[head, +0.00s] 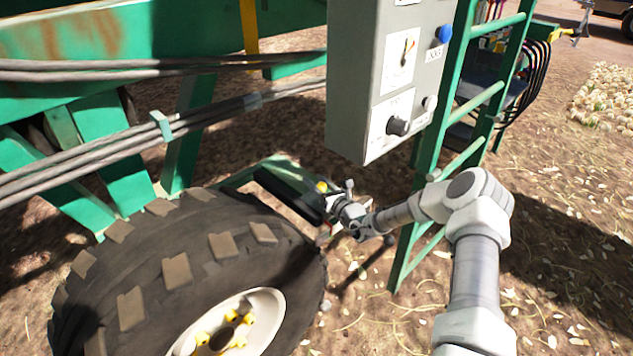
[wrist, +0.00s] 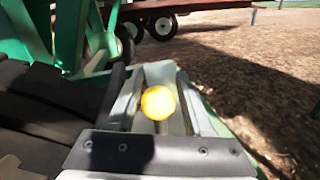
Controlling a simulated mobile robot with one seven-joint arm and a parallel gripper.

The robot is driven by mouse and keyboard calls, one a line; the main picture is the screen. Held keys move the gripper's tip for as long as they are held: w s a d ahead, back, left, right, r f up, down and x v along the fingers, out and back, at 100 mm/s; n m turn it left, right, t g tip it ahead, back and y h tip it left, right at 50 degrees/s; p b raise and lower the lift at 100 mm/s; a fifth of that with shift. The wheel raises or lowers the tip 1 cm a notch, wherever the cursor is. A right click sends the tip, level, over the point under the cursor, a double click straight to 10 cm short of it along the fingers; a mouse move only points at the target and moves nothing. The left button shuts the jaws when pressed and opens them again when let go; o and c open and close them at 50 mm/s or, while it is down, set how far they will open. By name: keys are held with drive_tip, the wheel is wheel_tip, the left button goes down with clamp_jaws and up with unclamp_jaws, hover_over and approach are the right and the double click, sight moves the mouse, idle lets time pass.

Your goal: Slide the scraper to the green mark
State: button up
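A yellow round knob (wrist: 158,103) shows in the middle of the wrist view. It also shows small in the head view (head: 321,186), at the end of a dark bar beside the big tyre; this bar looks like the scraper (head: 300,205). My gripper (head: 336,198) is at this end of the bar, close to the knob. In the wrist view two grey fingers stand apart, one on each side of the knob, and look open. I cannot tell whether they touch it. A dark plate with screws crosses the lower wrist view. I cannot make out a separate green mark on the green frame.
The big tyre (head: 170,265) stands left of my gripper. A grey control box (head: 350,80) hangs above it, and a green ladder (head: 478,100) rises to the right. Cables (head: 90,150) run along the machine. Open ground lies at the right.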

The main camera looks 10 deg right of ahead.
drive_tip(key=shift+o, duration=0.8)
drive_tip(key=shift+s, duration=0.1)
drive_tip(key=p+v, duration=0.4)
drive_tip(key=v, duration=1.3)
drive_tip(key=shift+s+d, duration=0.1)
